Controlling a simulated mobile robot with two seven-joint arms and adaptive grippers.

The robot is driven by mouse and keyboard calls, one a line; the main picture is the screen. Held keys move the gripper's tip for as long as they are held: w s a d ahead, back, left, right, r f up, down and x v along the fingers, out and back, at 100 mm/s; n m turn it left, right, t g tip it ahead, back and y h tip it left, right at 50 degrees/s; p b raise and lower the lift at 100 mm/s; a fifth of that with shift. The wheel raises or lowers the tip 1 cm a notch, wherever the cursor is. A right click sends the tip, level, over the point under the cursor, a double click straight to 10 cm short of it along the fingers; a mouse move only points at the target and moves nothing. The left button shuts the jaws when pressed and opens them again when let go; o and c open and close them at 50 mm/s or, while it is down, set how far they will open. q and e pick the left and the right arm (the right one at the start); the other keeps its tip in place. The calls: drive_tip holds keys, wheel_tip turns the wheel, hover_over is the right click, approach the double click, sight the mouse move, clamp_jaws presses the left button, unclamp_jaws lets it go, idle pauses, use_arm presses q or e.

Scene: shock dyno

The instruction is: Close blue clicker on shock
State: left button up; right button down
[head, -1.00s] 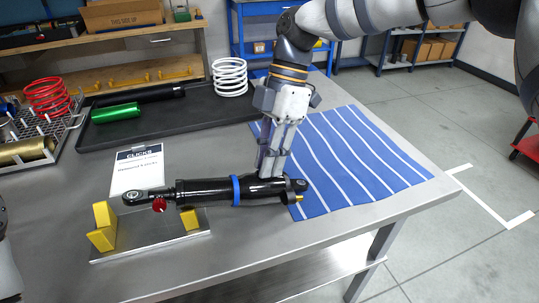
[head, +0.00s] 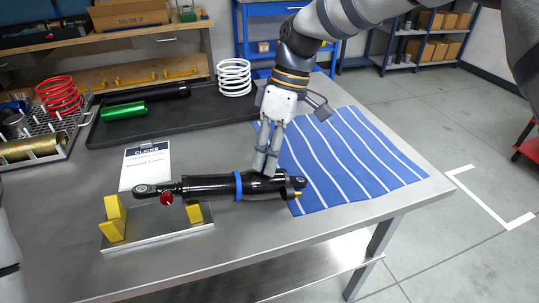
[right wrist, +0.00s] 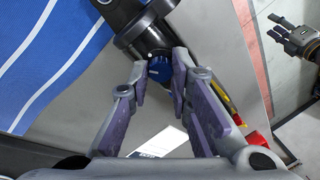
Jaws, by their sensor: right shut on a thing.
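In the right wrist view, the blue clicker (right wrist: 160,70) sits on the shock's black body (right wrist: 148,32). My right gripper (right wrist: 160,66) is shut on the clicker, one finger at each side. In the head view, my right gripper (head: 262,172) reaches down behind the shock, and the clicker is hidden. My left gripper (right wrist: 272,27) shows in the right wrist view, empty, its fingers apart.
A blue striped cloth (head: 350,160) covers the right of the table. A black tray (head: 170,115) with a green cylinder (head: 124,111) and a white spring (head: 234,77) is behind. The table's front edge is clear.

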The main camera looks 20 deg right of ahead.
drive_tip(key=m, duration=0.4)
drive_tip(key=shift+a+m, duration=0.1)
drive_tip(key=shift+m, duration=1.9)
drive_tip(key=c, duration=1.4)
unclamp_jaws()
drive_tip(key=shift+c, duration=0.2)
drive_tip(key=v, duration=1.2)
drive_tip(key=shift+s+a, duration=0.2)
drive_tip(key=shift+a, duration=0.05)
